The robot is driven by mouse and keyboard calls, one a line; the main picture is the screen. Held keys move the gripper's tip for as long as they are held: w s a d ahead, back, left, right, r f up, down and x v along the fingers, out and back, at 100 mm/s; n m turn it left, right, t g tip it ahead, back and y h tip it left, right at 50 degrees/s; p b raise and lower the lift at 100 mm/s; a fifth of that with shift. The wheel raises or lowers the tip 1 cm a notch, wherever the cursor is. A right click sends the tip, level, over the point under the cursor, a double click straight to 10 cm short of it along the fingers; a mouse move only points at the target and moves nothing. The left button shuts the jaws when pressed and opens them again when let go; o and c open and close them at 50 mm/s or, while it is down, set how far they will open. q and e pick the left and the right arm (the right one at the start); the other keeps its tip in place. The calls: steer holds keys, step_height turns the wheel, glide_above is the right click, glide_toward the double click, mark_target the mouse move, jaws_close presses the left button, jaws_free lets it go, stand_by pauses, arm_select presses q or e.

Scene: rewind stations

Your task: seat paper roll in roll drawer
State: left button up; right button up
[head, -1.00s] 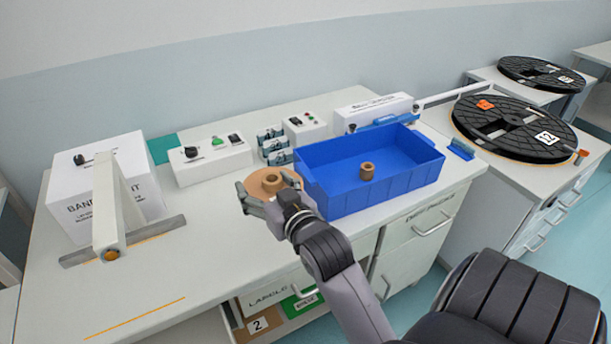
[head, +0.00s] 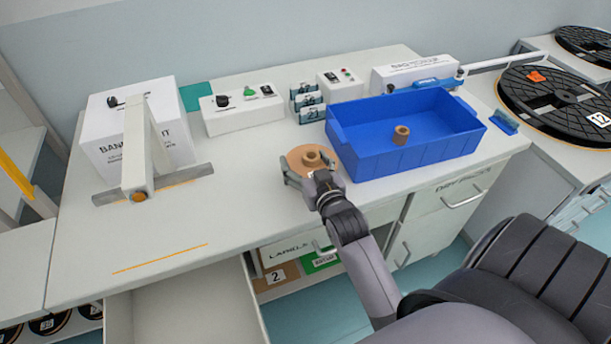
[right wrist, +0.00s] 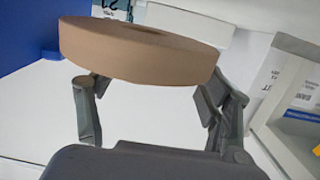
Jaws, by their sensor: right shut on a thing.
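The tan paper roll (head: 298,160) is a flat disc with a raised core, left of the blue bin in the head view. My right gripper (head: 314,178) is shut on the paper roll, with its fingers at either side of the disc. The paper roll fills the upper middle of the right wrist view (right wrist: 135,52), roughly level. It is over the white bench top; I cannot tell how high. An open, pale drawer (head: 185,315) juts out below the bench front at lower left. Its visible floor looks bare. My left gripper is not in view.
The blue bin (head: 375,160) holds a small brown core (head: 401,135). A white bracket (head: 135,160) stands at left on the bench top (head: 240,215), beside a white box (head: 105,140). Control boxes line the back.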

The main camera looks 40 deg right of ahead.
steer(key=shift+f, duration=2.35)
steer(key=shift+f, duration=0.1)
steer(key=o, duration=1.3)
